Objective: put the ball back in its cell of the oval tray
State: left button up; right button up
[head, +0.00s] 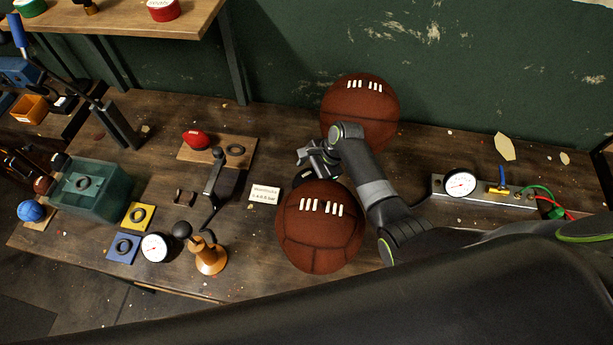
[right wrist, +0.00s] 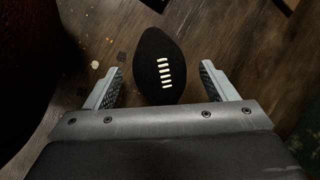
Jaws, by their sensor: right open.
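A small black oval ball (right wrist: 157,70) with white laces lies on the dark wooden bench in the right wrist view. In the head view only part of the black ball (head: 302,178) shows, beside the gripper and behind the near brown ball. My right gripper (head: 306,156) is open; in the right wrist view its fingers (right wrist: 162,82) stand on either side of the ball, with gaps on both sides. I cannot make out an oval tray for certain. My left gripper is out of view.
Two large brown laced balls stand close to my right arm, one behind (head: 360,108) and one in front (head: 320,235). A white label card (head: 264,193) lies left of the front ball. A gauge rig (head: 480,190) is at right. A teal bin (head: 92,190) stands at left.

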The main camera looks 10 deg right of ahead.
jog(key=shift+a+f, duration=0.15)
jog(key=shift+f, duration=0.15)
jog(key=c, duration=1.1)
jog(key=shift+r, duration=0.1)
